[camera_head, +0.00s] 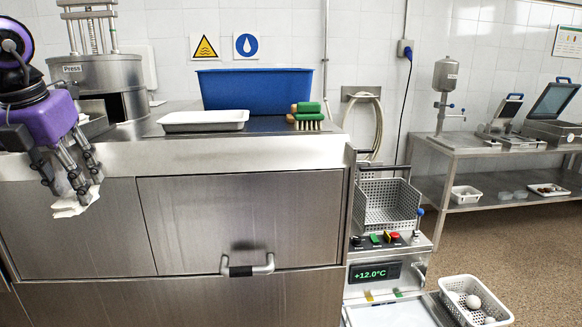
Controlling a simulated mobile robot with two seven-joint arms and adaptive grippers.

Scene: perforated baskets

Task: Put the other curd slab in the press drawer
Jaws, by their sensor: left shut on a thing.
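My left gripper (78,188) comes in from the left on a purple wrist. It is shut on a white curd slab (72,207), held in front of the steel cabinet's face, below the worktop edge. The fingers cover part of the slab. The press (118,72), a steel drum with a screw on top, stands at the back left of the worktop. A dark opening (114,107) shows in its lower front. My arm hides the press's left side, and I cannot tell what is inside. A white tray (204,127) on the worktop looks empty. My right gripper is not in view.
A blue tub (255,90) and a green brush (306,116) are on the worktop. A perforated basket (388,204) sits on the unit at right. A white basket (471,288) holding a white ball is lower right. The worktop's front strip is clear.

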